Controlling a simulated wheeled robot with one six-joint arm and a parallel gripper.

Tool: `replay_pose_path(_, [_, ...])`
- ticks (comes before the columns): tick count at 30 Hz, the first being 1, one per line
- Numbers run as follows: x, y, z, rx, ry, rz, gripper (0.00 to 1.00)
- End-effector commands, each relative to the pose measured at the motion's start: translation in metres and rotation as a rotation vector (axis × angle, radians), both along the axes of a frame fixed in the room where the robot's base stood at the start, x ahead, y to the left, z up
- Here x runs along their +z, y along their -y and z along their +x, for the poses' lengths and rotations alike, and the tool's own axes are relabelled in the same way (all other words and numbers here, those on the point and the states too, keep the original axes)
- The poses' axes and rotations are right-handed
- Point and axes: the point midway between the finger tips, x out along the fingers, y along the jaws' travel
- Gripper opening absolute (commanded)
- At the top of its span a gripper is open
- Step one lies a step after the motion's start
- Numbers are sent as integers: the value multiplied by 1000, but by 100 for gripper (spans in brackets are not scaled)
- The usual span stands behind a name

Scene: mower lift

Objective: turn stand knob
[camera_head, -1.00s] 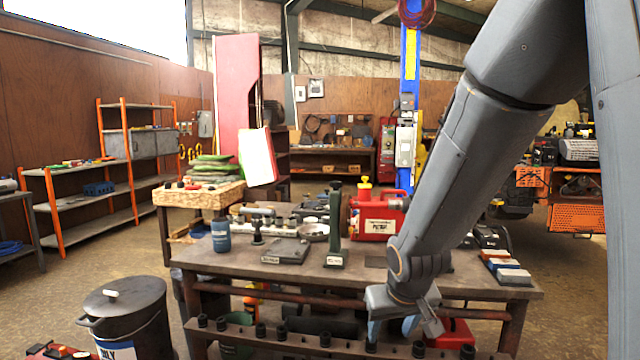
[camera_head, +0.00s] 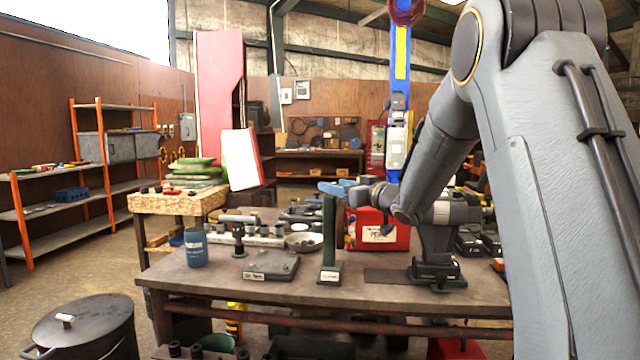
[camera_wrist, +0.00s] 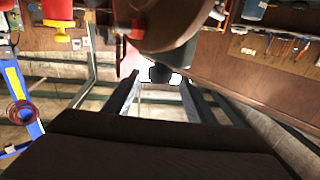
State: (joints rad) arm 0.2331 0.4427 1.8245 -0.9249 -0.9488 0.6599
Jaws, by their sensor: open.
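The green stand (camera_head: 329,240) is upright on the workbench, on a labelled foot. My gripper (camera_head: 336,186) is at the height of its top, with blue fingers pointing left. In the wrist view, which looks upside down, my open gripper (camera_wrist: 160,97) has one finger on each side. A dark knob-like piece (camera_wrist: 159,73) shows near the gap between them, under a large rounded dark and green body that I cannot identify for sure. Whether the fingers touch the knob cannot be told. In the head view the knob is not clear.
The workbench (camera_head: 215,281) is crowded. A red jug (camera_head: 376,236) stands just behind and right of the stand. A dark clamp-like fixture (camera_head: 437,272) stands to its right, a flat metal block (camera_head: 271,266) and a blue can (camera_head: 196,248) to its left. A lidded bin (camera_head: 85,325) is front left.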

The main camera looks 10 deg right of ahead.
Motion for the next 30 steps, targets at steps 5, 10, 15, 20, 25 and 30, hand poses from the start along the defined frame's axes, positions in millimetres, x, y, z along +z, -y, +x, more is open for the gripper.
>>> replay_pose_path(5, [0, -10, 20, -1, -2, -1, 50])
replay_pose_path(10, [0, -21, 44, -3, -2, -1, 50])
replay_pose_path(15, [0, -29, 60, -3, -2, -1, 50])
replay_pose_path(20, [0, -34, 65, -2, -1, -2, 50])
replay_pose_path(25, [0, -34, 66, -2, -1, -2, 50])
replay_pose_path(30, [0, -34, 65, -3, -1, -2, 30])
